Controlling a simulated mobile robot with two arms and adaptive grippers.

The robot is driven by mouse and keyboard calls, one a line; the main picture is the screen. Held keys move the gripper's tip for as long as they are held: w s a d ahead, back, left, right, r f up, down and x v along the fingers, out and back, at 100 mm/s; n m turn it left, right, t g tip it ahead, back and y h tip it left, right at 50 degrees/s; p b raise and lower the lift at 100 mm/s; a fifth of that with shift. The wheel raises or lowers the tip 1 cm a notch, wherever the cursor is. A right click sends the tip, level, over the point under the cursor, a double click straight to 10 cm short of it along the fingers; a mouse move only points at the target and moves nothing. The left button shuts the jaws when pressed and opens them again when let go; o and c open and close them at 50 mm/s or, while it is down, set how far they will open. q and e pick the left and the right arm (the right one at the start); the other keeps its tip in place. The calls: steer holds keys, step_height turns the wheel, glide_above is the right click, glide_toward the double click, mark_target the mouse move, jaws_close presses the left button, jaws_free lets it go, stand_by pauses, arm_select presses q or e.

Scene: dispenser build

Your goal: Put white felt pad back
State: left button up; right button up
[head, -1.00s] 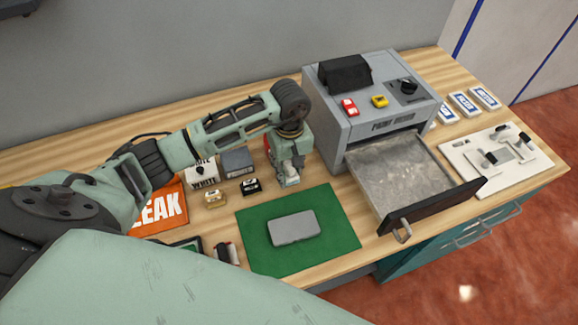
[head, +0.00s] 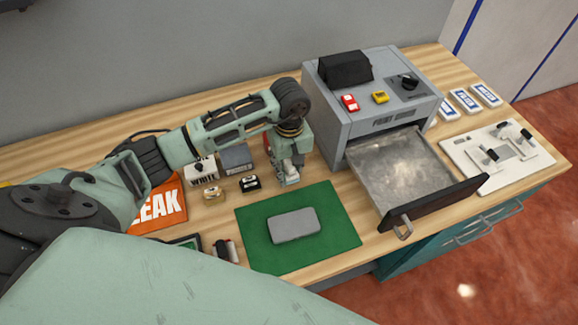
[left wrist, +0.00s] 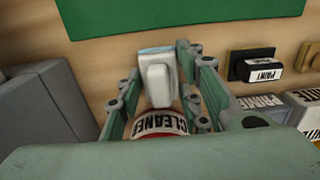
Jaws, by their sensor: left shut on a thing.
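The white felt pad (left wrist: 155,80) is a small white block with a pale bluish edge. It sits between the fingers of my left gripper (left wrist: 157,72) in the left wrist view. In the head view my left gripper (head: 289,177) points down at the wood bench just behind the green mat (head: 335,208), and its fingers mostly hide the pad. The gripper is shut on the pad. A red and white can labelled CLEANER (left wrist: 160,124) shows close behind the pad in the left wrist view. My right gripper is in neither view.
A grey machine (head: 365,110) with its drawer (head: 400,170) pulled out stands right of the gripper. A grey block (head: 295,225) lies on the mat. A PAINT-labelled black item (left wrist: 258,67), a WHITE container (head: 203,172) and a grey container (head: 237,158) stand left of the gripper.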

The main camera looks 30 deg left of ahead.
arm_select(q)
steer(key=shift+f, duration=0.15)
steer(key=o, duration=1.4)
steer(key=shift+o, duration=0.5)
steer(key=o, duration=0.6)
steer(key=shift+c, duration=0.2)
